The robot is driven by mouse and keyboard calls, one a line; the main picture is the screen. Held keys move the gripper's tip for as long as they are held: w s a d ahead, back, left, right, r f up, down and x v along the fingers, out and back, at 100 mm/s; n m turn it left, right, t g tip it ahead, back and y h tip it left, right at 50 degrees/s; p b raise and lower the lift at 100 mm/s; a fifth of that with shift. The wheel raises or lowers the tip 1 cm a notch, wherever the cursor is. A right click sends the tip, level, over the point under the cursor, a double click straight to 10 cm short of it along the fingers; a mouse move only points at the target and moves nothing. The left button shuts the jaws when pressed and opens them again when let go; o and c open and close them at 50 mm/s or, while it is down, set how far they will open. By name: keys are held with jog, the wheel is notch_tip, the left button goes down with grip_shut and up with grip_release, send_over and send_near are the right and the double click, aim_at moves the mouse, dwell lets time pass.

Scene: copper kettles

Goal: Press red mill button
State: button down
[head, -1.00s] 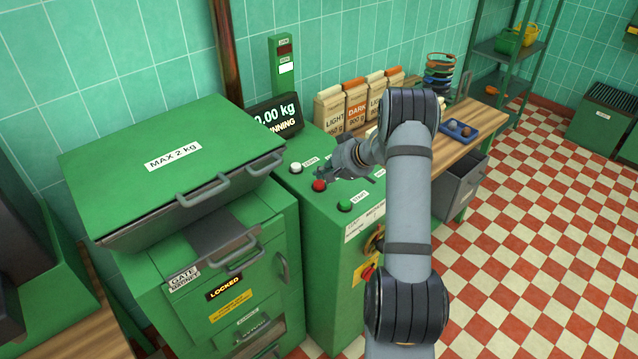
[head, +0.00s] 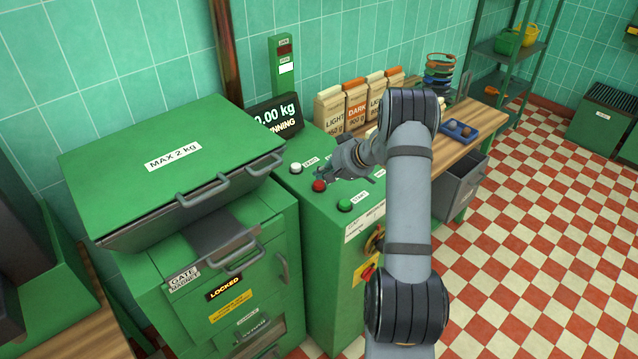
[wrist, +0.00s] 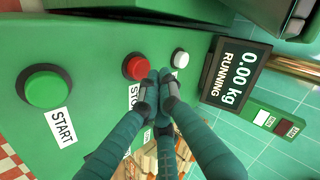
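The red button (head: 319,186) is on the sloping top of the green mill control panel, between a white button (head: 296,167) and a green START button (head: 344,204). My gripper (head: 328,174) is just above and beside the red button in the head view. In the wrist view the fingertips (wrist: 158,85) are together, empty, and close beside the red button (wrist: 135,67), on its side toward the bottom right. They partly cover the label near it. I cannot tell whether they touch the button. The display (wrist: 236,73) reads 0.00 kg RUNNING.
The green mill (head: 150,170) with a MAX 2 kg lid and handles stands left of the panel. Behind my arm, a wooden bench (head: 440,153) holds paper bags (head: 331,108) and a blue tray (head: 459,131). Open checkered floor (head: 540,240) lies to the right.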

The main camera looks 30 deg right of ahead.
aim_at(322, 183)
jog(key=shift+f+b, duration=0.2)
jog(key=shift+b, duration=0.1)
jog(key=shift+f+b, duration=0.25)
jog(key=shift+b, duration=0.35)
jog(key=shift+f+b, duration=0.45)
jog(key=shift+b, duration=0.35)
dwell(0.5)
jog(key=shift+r, duration=0.1)
dwell(0.4)
jog(key=shift+r, duration=0.8)
jog(key=shift+p, duration=0.3)
jog(key=shift+r+p, duration=1.2)
jog(key=shift+r, duration=1.35)
